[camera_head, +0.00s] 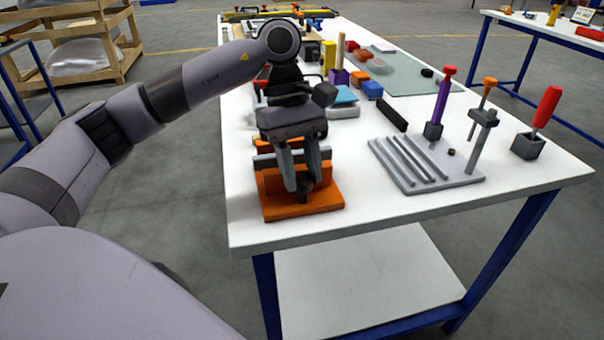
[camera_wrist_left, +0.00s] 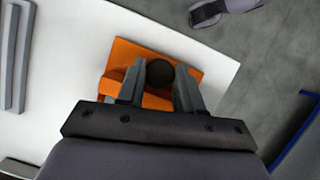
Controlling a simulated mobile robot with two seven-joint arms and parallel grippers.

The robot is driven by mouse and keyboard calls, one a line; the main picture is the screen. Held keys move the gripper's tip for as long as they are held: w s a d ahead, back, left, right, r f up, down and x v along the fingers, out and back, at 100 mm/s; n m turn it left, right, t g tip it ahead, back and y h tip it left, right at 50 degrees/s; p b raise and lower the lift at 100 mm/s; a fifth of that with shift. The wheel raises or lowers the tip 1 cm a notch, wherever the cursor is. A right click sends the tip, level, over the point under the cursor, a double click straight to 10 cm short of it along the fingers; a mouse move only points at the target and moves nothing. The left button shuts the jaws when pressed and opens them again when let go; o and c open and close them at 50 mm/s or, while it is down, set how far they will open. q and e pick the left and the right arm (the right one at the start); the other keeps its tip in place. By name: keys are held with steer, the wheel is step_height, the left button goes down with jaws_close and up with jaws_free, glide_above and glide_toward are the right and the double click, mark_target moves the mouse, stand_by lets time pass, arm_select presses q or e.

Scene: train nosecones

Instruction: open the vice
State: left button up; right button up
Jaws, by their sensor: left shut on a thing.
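The vice (camera_head: 325,199) has an orange base and grey jaw parts, and stands near the left front corner of the white table. My left gripper (camera_head: 304,186) points down over its front side. Its fingers are shut on a dark round knob, the vice handle (camera_head: 306,186). In the left wrist view the handle (camera_wrist_left: 160,73) sits between the two fingertips (camera_wrist_left: 160,85), with the orange base (camera_wrist_left: 192,56) around it. My gripper hides much of the vice, so the gap between its jaws cannot be told. My right gripper is not in view.
Right of the vice lies a grey grooved plate (camera_head: 462,181), with upright tools in holders, among them a red-handled one (camera_head: 547,106). A black bar (camera_head: 391,114) and several coloured blocks are farther back. The table's front edge (camera_head: 420,212) is close to the vice.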

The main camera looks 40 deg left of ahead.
arm_select(q)
steer(key=shift+f+n+t+b, duration=0.1)
steer(key=shift+n+t+b, duration=0.3)
steer(key=shift+n, duration=0.6)
steer(key=shift+s+n+t+b, duration=0.1)
steer(key=shift+n+t+b, duration=0.2)
steer(key=shift+n, duration=0.5)
steer(key=shift+n+t, duration=0.3)
steer(key=shift+n, duration=0.5)
steer(key=shift+a+r, duration=0.2)
steer(key=o, duration=1)
